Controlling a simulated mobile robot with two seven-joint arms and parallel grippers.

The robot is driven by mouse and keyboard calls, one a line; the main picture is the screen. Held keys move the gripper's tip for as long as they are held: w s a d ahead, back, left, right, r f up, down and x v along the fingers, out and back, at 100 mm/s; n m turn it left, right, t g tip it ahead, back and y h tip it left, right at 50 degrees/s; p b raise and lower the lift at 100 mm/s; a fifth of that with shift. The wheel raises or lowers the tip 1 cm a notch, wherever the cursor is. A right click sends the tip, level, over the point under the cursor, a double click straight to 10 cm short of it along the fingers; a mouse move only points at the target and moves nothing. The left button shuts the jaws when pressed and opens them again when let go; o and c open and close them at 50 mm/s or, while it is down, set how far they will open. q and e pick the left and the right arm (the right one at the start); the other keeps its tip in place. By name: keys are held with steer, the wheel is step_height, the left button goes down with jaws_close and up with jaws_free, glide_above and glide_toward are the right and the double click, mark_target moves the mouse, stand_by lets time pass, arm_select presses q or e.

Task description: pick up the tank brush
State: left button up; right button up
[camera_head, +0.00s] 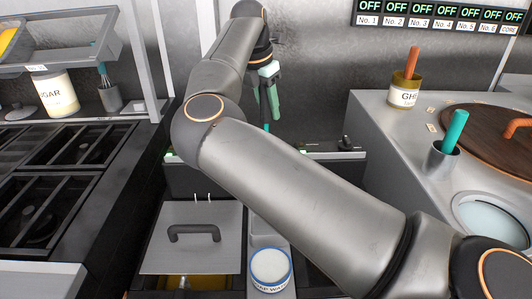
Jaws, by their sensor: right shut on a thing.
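My right arm reaches from the lower right up to the top middle. Its gripper (266,88) points down in front of the grey wall, mostly seen from behind its own wrist. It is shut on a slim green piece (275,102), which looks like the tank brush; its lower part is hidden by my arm. My left gripper is not in view.
A metal cup (443,161) with a teal handle and a GHEE jar (403,92) stand on the right counter. A round wooden lid (495,140) is beside them. A lidded bin (192,250) and a white-topped tub (270,267) are below; burners (40,215) are left.

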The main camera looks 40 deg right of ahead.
jaws_close()
